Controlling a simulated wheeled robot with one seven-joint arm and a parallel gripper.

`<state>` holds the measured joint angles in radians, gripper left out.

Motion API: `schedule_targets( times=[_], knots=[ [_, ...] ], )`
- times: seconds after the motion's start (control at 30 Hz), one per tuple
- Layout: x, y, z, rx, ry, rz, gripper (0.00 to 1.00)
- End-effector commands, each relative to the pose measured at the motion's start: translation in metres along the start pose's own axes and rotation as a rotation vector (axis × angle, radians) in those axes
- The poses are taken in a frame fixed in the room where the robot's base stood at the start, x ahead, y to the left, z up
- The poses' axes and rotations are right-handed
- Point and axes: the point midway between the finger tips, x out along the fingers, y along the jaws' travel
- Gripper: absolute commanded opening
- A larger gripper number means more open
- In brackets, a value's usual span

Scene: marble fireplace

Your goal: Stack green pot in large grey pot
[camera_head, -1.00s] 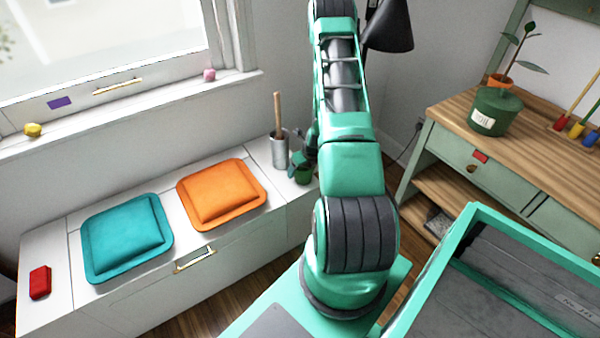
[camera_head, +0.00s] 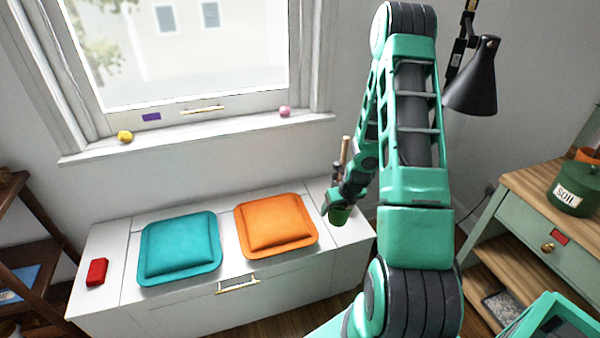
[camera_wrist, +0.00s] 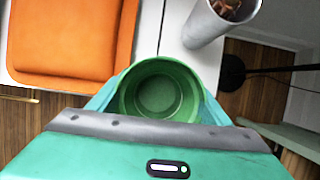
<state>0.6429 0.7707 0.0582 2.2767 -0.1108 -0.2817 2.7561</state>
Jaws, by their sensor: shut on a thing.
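My gripper (camera_head: 343,200) is shut on the small green pot (camera_head: 340,215) by the right end of the white bench. In the wrist view the green pot (camera_wrist: 160,92) is empty, its open mouth facing the camera, between my two fingers. A grey cylindrical container (camera_wrist: 208,22) with brown contents stands just beyond it, apart from it. In the head view this container is mostly hidden behind my gripper, with a wooden handle (camera_head: 345,150) rising there. I cannot tell whether this container is the large grey pot; no other grey pot is clear.
The white bench (camera_head: 228,205) carries a teal cushion (camera_head: 180,247), an orange cushion (camera_head: 275,225) and a red block (camera_head: 96,271). A black lamp (camera_head: 473,85) hangs at right above a wooden-topped cabinet (camera_head: 535,190) with a green soil pot (camera_head: 573,190). Dark shelves (camera_head: 30,245) stand left.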

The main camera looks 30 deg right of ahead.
Motion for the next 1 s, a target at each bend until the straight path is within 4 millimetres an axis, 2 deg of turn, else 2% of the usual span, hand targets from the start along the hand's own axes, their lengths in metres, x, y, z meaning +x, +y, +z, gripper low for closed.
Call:
schedule_targets(
  times=[0.27, 0.47, 0.77, 1.0],
  knots=[
    [-0.001, 0.003, 0.0, -0.013, 0.0, 0.006, 0.45],
    [0.001, 0.015, 0.004, -0.159, -0.001, 0.067, 0.45],
    [0.002, 0.053, 0.013, -0.611, -0.002, 0.255, 0.45],
    [-0.003, 0.09, 0.019, -1.058, -0.002, 0.439, 0.45]
  ],
)
